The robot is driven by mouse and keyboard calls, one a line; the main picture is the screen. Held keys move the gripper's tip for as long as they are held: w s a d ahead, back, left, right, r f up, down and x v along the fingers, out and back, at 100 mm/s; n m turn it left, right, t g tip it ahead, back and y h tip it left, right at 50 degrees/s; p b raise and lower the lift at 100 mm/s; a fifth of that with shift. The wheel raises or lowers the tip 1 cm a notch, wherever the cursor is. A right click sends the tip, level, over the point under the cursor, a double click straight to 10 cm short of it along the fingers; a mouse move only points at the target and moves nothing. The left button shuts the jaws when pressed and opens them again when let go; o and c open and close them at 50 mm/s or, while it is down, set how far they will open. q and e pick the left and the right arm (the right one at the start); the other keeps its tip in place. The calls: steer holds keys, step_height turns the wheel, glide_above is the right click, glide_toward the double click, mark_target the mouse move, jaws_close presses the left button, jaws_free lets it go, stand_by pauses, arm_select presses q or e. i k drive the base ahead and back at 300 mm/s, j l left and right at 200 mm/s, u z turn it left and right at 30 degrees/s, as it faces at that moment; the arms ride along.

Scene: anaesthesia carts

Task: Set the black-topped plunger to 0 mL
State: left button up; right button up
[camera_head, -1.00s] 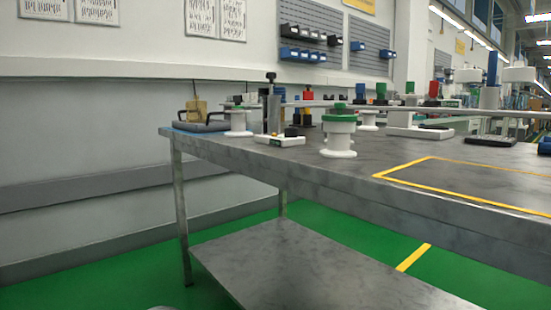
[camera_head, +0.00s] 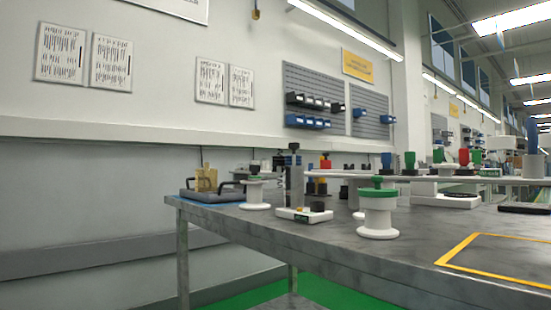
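A black-topped plunger (camera_head: 294,147) stands upright at the top of a grey column on a white base (camera_head: 304,216), on the grey metal table. A small black part sits on the base at its right. Any volume marks are too small to read, so I cannot tell its setting. Neither of my grippers is in view.
The table (camera_head: 410,253) has a white spool-shaped stand with a green top (camera_head: 378,215) right of the plunger and a similar stand (camera_head: 255,192) at its left. A grey tray with black handles (camera_head: 213,195) lies at the left end. A yellow outline marks bare tabletop at the right.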

mark_target(294, 146)
steer(key=i+j, duration=0.2)
steer(key=j, duration=0.15)
steer(key=i+j+z, duration=0.1)
steer(key=j, duration=0.25)
steer(key=i+j, duration=0.3)
steer(key=i+j+z, duration=0.1)
steer(key=j, duration=0.3)
steer(key=i+j+z, duration=0.1)
steer(key=i+j, duration=0.35)
steer(key=j, duration=0.3)
